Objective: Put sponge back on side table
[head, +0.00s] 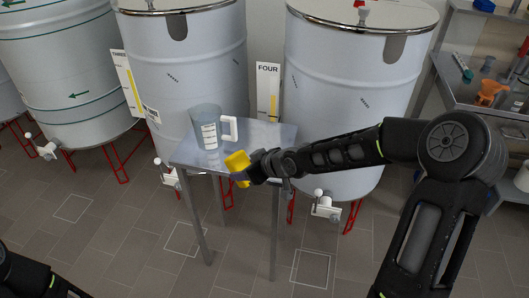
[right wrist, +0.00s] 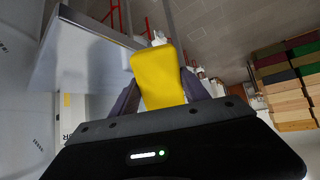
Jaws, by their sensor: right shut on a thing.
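My right gripper (head: 252,170) is shut on the yellow sponge (head: 237,160), which sticks out past the fingers. In the right wrist view the sponge (right wrist: 158,78) stands between the two dark fingers. In the head view the gripper and sponge show in front of the near right part of the small grey metal side table (head: 185,153). The side table's top also shows in the right wrist view (right wrist: 90,52), beside the sponge. I cannot tell whether the sponge touches the table. My left gripper is out of view; only dark parts of my left arm show at the bottom left.
A clear measuring jug (head: 205,130) with a white handle stands on the side table. Large steel tanks (head: 190,60) on red legs stand behind, with white valves (head: 325,206) low in front. A metal bench (head: 460,95) is at right. Stacked boxes (right wrist: 290,85) show in the wrist view.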

